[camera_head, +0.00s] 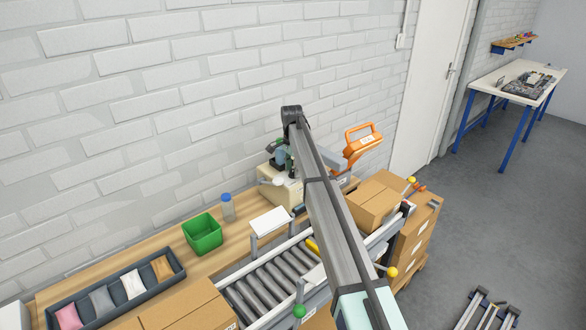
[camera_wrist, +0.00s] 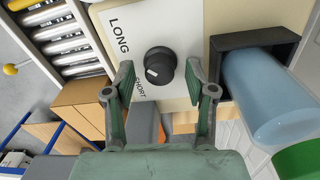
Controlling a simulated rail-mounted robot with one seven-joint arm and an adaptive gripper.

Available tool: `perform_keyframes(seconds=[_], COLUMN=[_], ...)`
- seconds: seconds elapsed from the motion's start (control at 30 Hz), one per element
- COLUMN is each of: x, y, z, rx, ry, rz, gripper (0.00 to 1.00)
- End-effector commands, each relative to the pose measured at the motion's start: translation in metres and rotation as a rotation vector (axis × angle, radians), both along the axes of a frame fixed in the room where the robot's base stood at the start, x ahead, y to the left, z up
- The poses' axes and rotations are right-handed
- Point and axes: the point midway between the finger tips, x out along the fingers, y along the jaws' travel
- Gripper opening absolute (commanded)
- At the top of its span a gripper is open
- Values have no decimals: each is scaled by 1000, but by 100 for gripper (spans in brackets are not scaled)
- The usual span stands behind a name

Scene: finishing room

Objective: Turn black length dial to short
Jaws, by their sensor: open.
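The black length dial (camera_wrist: 160,67) is a round knob on a pale panel (camera_wrist: 188,25) in the wrist view. A small white mark shows on its lower left part. The word LONG stands up and left of the dial. The word SHORT, partly hidden by my left finger, stands below and left of it. My gripper (camera_wrist: 160,77) is open, one finger on each side of the dial; I cannot tell whether either touches it. In the head view my gripper (camera_head: 281,158) is at the cream machine (camera_head: 280,189), and the dial is not visible there.
A translucent blue cylinder (camera_wrist: 262,90) sits in a dark holder right of the panel. In the head view, a roller conveyor (camera_head: 265,290), green bin (camera_head: 203,233), clear bottle with blue cap (camera_head: 227,209), orange handled device (camera_head: 361,142) and cardboard boxes (camera_head: 376,203) surround the machine.

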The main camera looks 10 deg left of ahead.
Motion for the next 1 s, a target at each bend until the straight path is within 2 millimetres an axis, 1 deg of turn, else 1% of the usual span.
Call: perform_keyframes(seconds=[0.07,0.1,0.13,0.17,0.2,0.23,0.27,0.67,0.87,1.0], x=[0,0,0,0,0,0,0,0,0,0], y=[0,0,0,0,0,0,0,0,0,0], z=[0,0,0,0,0,0,0,0,-1,-1], rx=[0,0,0,0,0,0,0,0,-1,-1], ry=[0,0,0,0,0,0,0,1,1,1], rz=[0,0,0,0,0,0,0,36,134,242], gripper=[56,48,38,27,13,2,0,0,0,0])
